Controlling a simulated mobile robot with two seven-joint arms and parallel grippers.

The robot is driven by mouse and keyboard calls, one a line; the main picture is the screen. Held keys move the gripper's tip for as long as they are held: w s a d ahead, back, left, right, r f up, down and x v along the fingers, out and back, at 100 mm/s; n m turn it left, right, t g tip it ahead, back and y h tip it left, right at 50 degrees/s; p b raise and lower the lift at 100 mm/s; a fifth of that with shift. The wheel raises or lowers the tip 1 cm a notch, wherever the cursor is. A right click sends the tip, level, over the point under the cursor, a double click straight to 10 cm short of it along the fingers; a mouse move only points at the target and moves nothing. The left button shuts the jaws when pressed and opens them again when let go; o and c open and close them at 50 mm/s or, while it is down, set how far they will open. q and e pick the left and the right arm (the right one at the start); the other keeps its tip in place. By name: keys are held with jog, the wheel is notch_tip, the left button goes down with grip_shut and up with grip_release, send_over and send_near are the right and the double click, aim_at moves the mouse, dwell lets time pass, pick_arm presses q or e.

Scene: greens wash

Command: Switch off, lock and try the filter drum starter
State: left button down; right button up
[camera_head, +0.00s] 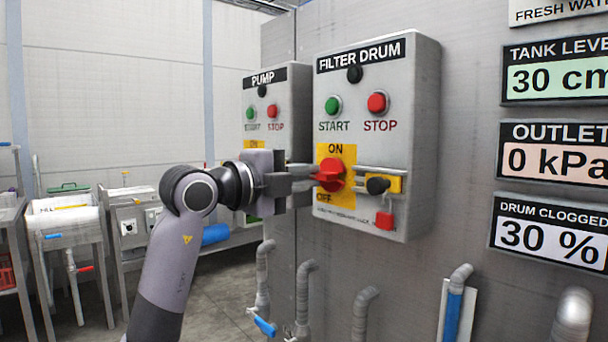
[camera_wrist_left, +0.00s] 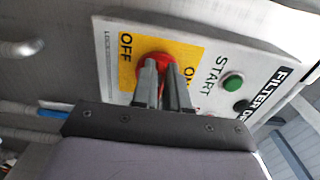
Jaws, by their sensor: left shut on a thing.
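The filter drum starter (camera_head: 408,130) is a grey wall box with a green START button (camera_head: 333,105) and a red STOP button (camera_head: 377,103). Its red rotary handle (camera_head: 333,174) sits on a yellow plate marked ON above and OFF below. My left gripper (camera_head: 312,179) is shut on the red handle, which also shows between the fingers in the left wrist view (camera_wrist_left: 150,70). The fingers partly hide the handle, and I cannot tell its exact setting. Right of it is a black knob (camera_head: 377,185) on a yellow piece. A red padlock (camera_head: 384,221) hangs below that. My right gripper is not in view.
A similar PUMP starter (camera_head: 284,96) stands just left, partly behind my left gripper. Displays at right read tank level 30 cm, outlet 0 kPa and drum clogged 30 % (camera_head: 548,236). Pipes (camera_head: 363,310) stand below the box. Sinks and benches (camera_head: 70,238) are at far left.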

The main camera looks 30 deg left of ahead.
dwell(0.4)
pick_arm(q)
jog(key=c, duration=1.1)
grip_release()
jog(key=shift+c, duration=0.2)
jog(key=shift+s+a, duration=0.1)
jog(key=shift+s, duration=0.05)
jog(key=b+v, duration=0.1)
jog(key=v, duration=0.6)
